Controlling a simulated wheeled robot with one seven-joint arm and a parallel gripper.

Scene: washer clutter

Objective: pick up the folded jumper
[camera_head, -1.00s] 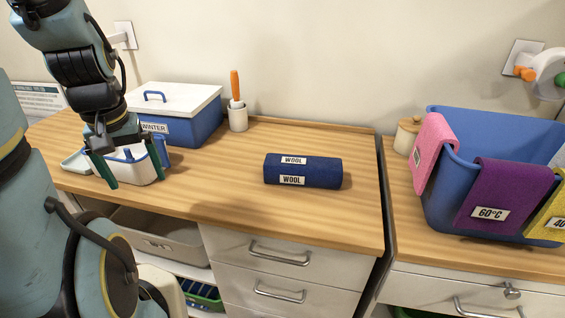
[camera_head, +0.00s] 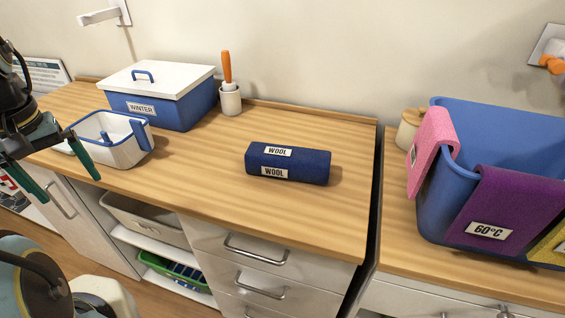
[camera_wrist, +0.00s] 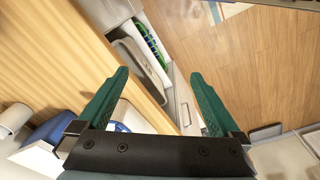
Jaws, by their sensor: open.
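The folded jumper (camera_head: 312,167) is a dark blue rolled bundle with two white WOOL labels. It lies on the wooden counter (camera_head: 230,205), near the middle of the head view. My gripper (camera_head: 70,190) is at the far left of the head view, in front of the counter's front edge and well away from the jumper. In the wrist view my gripper (camera_wrist: 158,95) has its two green fingers spread wide with nothing between them. The jumper does not show in the wrist view.
A blue WINTER box (camera_head: 185,112) with a white lid, a white-and-blue caddy (camera_head: 128,152) and a white pot (camera_head: 231,103) with an orange-handled tool stand left of the jumper. A blue basket (camera_head: 436,205) with draped cloths stands right, beyond a gap. The counter around the jumper is clear.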

